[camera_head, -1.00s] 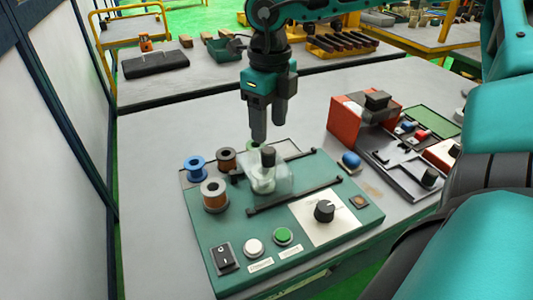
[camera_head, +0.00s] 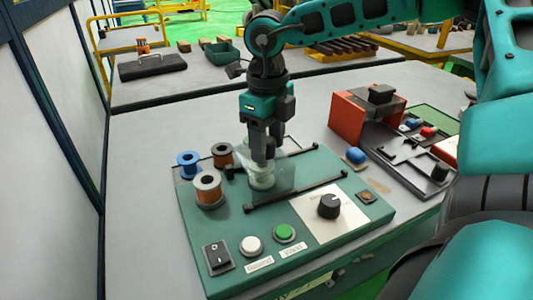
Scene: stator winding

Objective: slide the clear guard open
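The clear guard (camera_head: 286,172) is a see-through box on the green machine panel (camera_head: 222,215), between two black rails (camera_head: 300,191). A pale green round part (camera_head: 262,177) shows through it. A black knob (camera_head: 269,146) stands upright on top of the guard. My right gripper (camera_head: 265,152) points straight down over the guard, its fingers at the knob, one on each side as far as I can see. Whether they press on the knob cannot be seen. My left gripper is not in view.
Blue (camera_head: 188,163), dark-copper (camera_head: 223,155) and copper (camera_head: 208,188) spools stand left of the guard. In front are a black switch (camera_head: 218,256), white button (camera_head: 251,245), green button (camera_head: 284,233) and black dial (camera_head: 329,205). A red fixture (camera_head: 352,130) stands to the right.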

